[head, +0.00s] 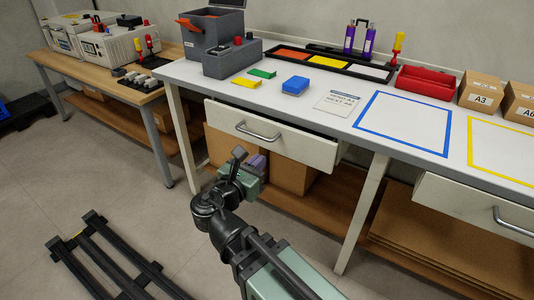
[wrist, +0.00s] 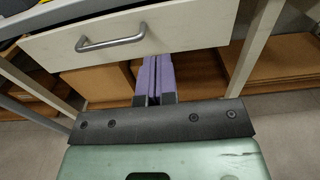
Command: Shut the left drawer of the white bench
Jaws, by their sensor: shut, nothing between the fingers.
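The white bench (head: 330,122) has a left drawer (head: 300,150) with a white front and a grey bar handle (head: 257,132). The drawer stands partly out, with a dark gap behind its top edge. In the wrist view the drawer front (wrist: 200,25) and its handle (wrist: 110,42) fill the upper left. My gripper (head: 258,161) is in front of and below the drawer front. Its purple fingers are together and empty; in the wrist view the fingertips (wrist: 157,58) appear at the front's lower edge. I cannot tell whether they touch it.
A right drawer (head: 470,205) is at the right. Cardboard boxes (head: 290,176) stand on the lower shelf behind my gripper. A bench leg (head: 362,210) rises right of the left drawer. A black slatted rack (head: 110,260) lies on the floor; the floor between is clear.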

